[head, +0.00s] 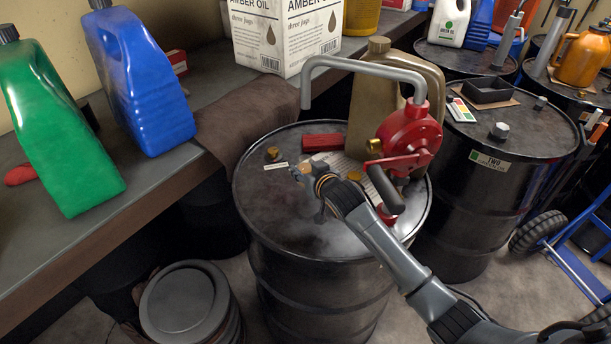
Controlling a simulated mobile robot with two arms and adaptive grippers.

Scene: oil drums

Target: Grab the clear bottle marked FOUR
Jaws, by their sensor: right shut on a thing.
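My right gripper (318,190) reaches in from the lower right over the top of the near black drum (315,285). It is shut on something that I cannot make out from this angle. A pale, hazy patch shows on the drum top just below the gripper; I cannot tell whether it is clear plastic or a reflection. No clear bottle marked FOUR can be picked out, and no FOUR label is readable. My left gripper is not in view.
A red hand pump (408,140) with a grey spout stands on the near drum, close to my right arm. A tan jug (372,100) is behind it. Blue (138,80) and green (60,135) jugs stand on the left bench. A drum marked TWO (478,190) is at right.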

